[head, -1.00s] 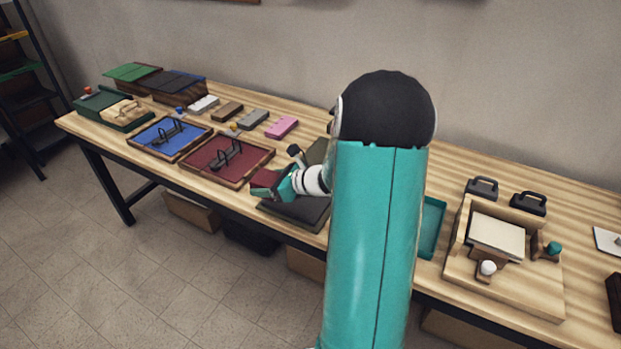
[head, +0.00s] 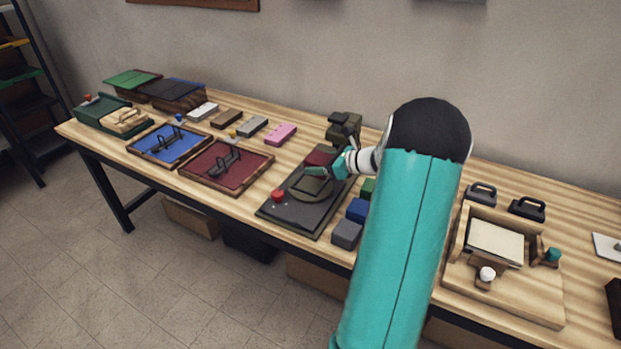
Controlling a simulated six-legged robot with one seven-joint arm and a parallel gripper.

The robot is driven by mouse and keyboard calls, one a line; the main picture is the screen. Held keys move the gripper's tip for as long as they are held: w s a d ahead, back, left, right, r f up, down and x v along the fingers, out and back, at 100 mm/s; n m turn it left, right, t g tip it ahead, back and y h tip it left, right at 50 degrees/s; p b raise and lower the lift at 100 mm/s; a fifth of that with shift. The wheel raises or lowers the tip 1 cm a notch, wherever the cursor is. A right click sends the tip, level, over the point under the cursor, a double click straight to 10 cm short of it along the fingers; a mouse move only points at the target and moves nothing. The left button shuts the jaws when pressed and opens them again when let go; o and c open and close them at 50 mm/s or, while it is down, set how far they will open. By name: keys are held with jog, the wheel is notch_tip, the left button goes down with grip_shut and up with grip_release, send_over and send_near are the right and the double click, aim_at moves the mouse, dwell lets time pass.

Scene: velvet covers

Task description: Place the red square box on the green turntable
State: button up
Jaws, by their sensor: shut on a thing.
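The red square box (head: 320,156) is dark red and shows at the teal fingers of my gripper (head: 324,168), which is shut on it. The fingers hide part of the box. The green turntable (head: 312,190) is a dull olive disc on a dark base plate with a red knob (head: 278,195). The box and gripper appear over the far part of the disc. I cannot tell whether the box touches it.
A dark green device (head: 344,126) stands just behind. Blue (head: 357,210), grey (head: 346,233) and partly hidden green (head: 368,187) boxes lie right of the base, by my arm. A red tray (head: 228,166) and blue tray (head: 170,143) lie left. A wooden stand (head: 505,288) is at right.

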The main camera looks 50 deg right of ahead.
send_over(310, 185)
notch_tip(310, 185, down, 6)
jog(key=shift+d+f, duration=0.1)
jog(key=shift+f, duration=1.5)
jog(key=shift+f, duration=0.3)
